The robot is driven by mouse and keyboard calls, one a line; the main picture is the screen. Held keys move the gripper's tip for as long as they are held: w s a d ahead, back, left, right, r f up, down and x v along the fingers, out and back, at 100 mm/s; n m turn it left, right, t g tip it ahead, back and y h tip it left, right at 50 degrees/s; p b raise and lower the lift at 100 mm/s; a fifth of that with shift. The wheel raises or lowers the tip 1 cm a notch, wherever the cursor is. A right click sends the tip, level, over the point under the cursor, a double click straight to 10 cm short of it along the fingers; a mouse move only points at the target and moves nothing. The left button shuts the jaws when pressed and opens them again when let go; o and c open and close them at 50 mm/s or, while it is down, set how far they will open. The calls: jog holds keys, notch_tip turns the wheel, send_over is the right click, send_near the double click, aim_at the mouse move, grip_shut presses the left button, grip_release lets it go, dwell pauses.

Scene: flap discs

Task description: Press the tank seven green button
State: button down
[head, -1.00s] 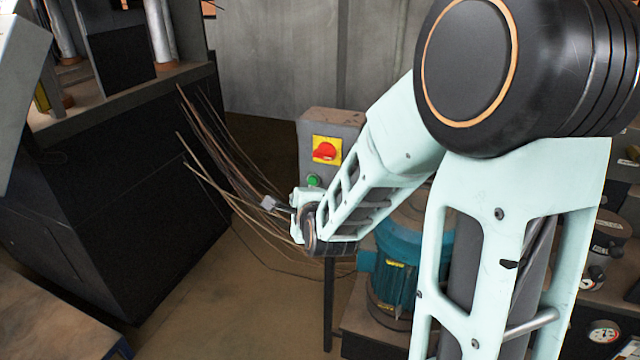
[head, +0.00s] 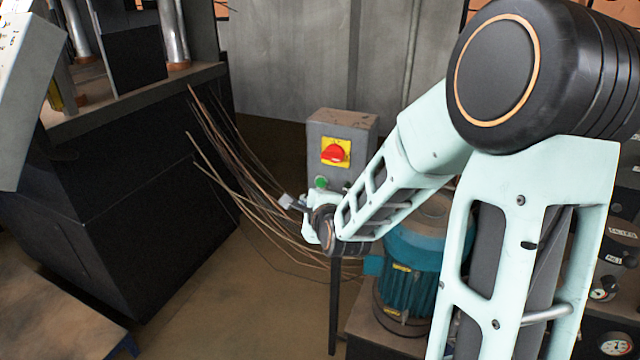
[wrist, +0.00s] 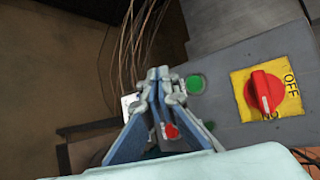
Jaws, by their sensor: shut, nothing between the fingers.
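A green button (head: 321,183) sits on the front of a grey control box (head: 318,135), below its red rotary switch on a yellow plate (head: 345,148). In the wrist view the green button (wrist: 195,84) is fully visible just right of my fingertips. My gripper (wrist: 158,76) is shut and empty, its tips apart from the button in the picture; the depth gap is unclear. A red button (wrist: 171,131) shows partly behind a finger. In the head view my gripper (head: 287,202) is small, left of and slightly below the green button. No tank number is readable.
Thin brown rods or wires (head: 230,165) fan out close to my gripper at the left. A large black machine (head: 110,200) stands left. A teal motor (head: 402,285) stands below my forearm. Floor between the machine and motor is open.

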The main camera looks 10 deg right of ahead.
jog(key=shift+w+d, duration=0.8)
jog(key=shift+w, duration=0.3)
jog(key=shift+w+d, duration=0.75)
jog(key=shift+w, duration=0.3)
jog(key=shift+w, duration=0.1)
jog(key=shift+w+d, duration=0.25)
jog(key=shift+w+d+p, duration=0.3)
jog(key=shift+w+d, duration=0.05)
jog(key=shift+w, duration=0.05)
dwell(0.8)
jog(key=shift+s+a, duration=0.55)
jog(key=shift+s, duration=0.15)
jog(key=s+a, duration=0.1)
jog(key=s, duration=0.1)
jog(key=s+a, duration=0.2)
dwell(0.5)
